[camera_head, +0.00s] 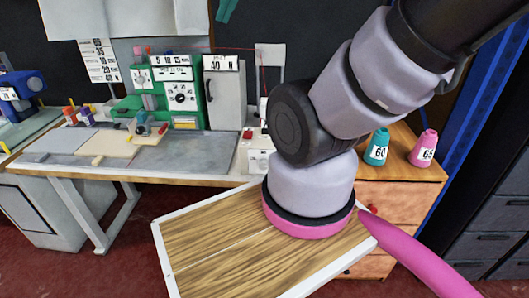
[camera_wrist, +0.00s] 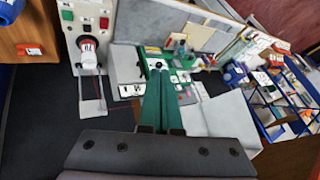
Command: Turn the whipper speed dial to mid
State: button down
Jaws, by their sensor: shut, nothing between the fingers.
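In the head view a green machine (camera_head: 133,104) stands at the back of the workbench. Its white front plate carries a round black dial (camera_head: 180,97) with small marks around it; the pointer setting is too small to read. No label reading "whipper" is legible. In the wrist view a pale plate with a small dark dial (camera_wrist: 158,64) shows just beyond the fingertips; I cannot tell if they touch. My gripper (camera_wrist: 160,75) has its green fingers together, with nothing seen between them. In the head view my arm hangs at right centre and the fingers are hidden.
A white control panel (camera_wrist: 86,28) with coloured buttons and a red-ringed knob shows upper left in the wrist view. The workbench (camera_head: 205,181) holds small tools. Teal (camera_head: 377,148) and pink (camera_head: 423,150) cones stand on a wooden drawer unit (camera_head: 390,208). A wood-grained surface lies below my arm.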

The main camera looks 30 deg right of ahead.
aim_at(263, 164)
jog(key=k+l, duration=0.15)
jog(key=l, duration=0.2)
jog(key=k+l, duration=0.35)
jog(key=l, duration=0.3)
jog(key=u, duration=0.05)
